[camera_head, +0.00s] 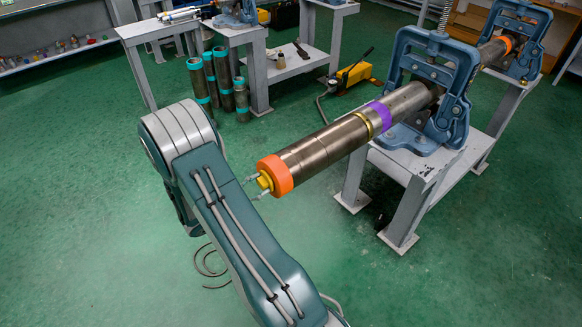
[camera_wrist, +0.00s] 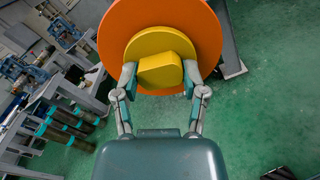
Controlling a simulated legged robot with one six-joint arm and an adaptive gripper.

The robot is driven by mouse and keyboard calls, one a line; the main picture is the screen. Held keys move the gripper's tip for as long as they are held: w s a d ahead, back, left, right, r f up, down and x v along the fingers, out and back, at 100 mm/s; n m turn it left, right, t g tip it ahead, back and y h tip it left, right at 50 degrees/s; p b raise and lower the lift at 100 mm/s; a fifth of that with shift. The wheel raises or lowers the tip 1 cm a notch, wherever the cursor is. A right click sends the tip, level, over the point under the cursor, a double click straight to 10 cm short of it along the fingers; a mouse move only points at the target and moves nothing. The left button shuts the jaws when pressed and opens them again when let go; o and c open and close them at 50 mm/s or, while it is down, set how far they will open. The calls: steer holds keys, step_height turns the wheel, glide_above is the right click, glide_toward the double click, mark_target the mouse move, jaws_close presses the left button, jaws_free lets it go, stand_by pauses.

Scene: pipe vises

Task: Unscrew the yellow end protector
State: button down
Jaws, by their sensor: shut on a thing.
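The yellow end protector (camera_head: 265,182) sits at the near end of a long metal pipe (camera_head: 325,147), against an orange ring (camera_head: 279,173). In the wrist view the yellow end protector (camera_wrist: 160,70) shows a hexagon-like knob in front of a round yellow disc, with the orange ring (camera_wrist: 210,35) behind it. My gripper (camera_wrist: 160,79) has one finger on each side of the knob and is shut on it. In the head view only small parts of the fingers of my gripper (camera_head: 260,187) show, and my arm hides the rest.
A blue pipe vise (camera_head: 425,75) on a grey stand (camera_head: 410,200) holds the pipe. Another vise (camera_head: 517,35) is farther back. Several upright pipes with teal bands (camera_head: 210,80) and a yellow tool (camera_head: 354,74) stand on the green floor. The floor below the pipe end is clear.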

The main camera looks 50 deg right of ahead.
steer(key=n, duration=1.3)
steer(key=shift+r+g, duration=0.1)
steer(key=shift+g, duration=0.2)
steer(key=shift+c, duration=1.1)
jaws_free()
steer(key=shift+a+n, duration=0.1)
steer(key=shift+n, duration=0.2)
steer(key=shift+v, duration=1.1)
